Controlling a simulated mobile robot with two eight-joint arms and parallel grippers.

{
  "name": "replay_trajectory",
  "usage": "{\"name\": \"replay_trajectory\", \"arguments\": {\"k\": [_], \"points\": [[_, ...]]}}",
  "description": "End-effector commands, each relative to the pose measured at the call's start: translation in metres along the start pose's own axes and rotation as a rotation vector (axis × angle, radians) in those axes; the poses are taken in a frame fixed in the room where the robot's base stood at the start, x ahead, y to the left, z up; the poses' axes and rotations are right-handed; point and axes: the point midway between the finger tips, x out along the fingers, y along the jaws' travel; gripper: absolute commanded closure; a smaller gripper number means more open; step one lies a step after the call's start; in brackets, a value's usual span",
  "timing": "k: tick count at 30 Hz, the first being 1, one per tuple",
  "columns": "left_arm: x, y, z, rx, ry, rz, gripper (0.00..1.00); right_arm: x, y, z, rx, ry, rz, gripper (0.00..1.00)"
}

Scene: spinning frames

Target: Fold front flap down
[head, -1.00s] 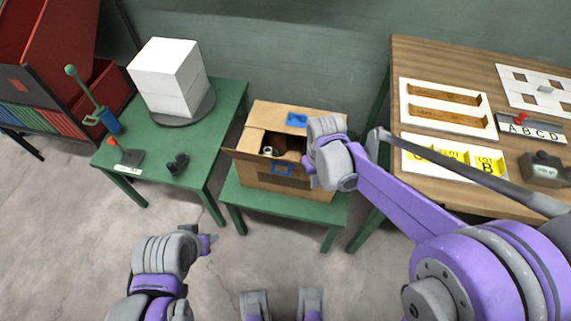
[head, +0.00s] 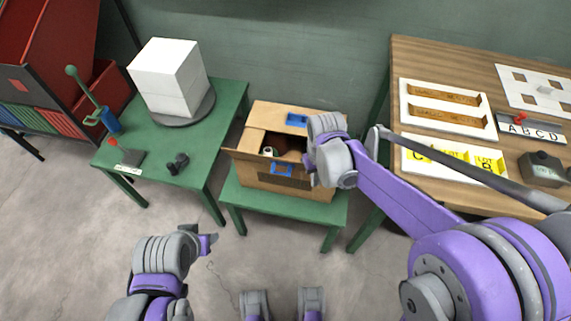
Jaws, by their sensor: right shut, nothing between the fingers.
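A brown cardboard box (head: 262,178) stands on a small green table in the middle of the head view. Its top is partly open, and dark and light contents show inside. A flap sticks out at its left side, and blue patches mark its back and front. My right gripper (head: 312,160) is at the box's right front, shut and empty; the wrist hides that corner, so I cannot tell whether it touches a flap. My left gripper (head: 212,243) is low on the left, away from the box; its finger opening is too small to judge.
A green table (head: 215,130) at left holds a white block (head: 167,75) on a dark disc, and small tools. A wooden table (head: 440,60) at right holds trays, yellow bins (head: 455,155) and a grey device (head: 543,168). Floor in front is clear.

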Motion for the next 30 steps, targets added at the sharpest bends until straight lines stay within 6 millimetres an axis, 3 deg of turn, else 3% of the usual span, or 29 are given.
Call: {"name": "replay_trajectory", "arguments": {"k": [18, 30], "points": [[-0.011, 0.000, -0.007, 0.000, 0.004, 0.000, 0.50, -0.019, 0.027, -0.046, 0.001, 0.000, 0.000, 1.00], [-0.012, 0.000, -0.007, 0.000, 0.004, 0.000, 0.50, -0.021, 0.030, -0.052, 0.001, 0.000, 0.000, 1.00]]}}
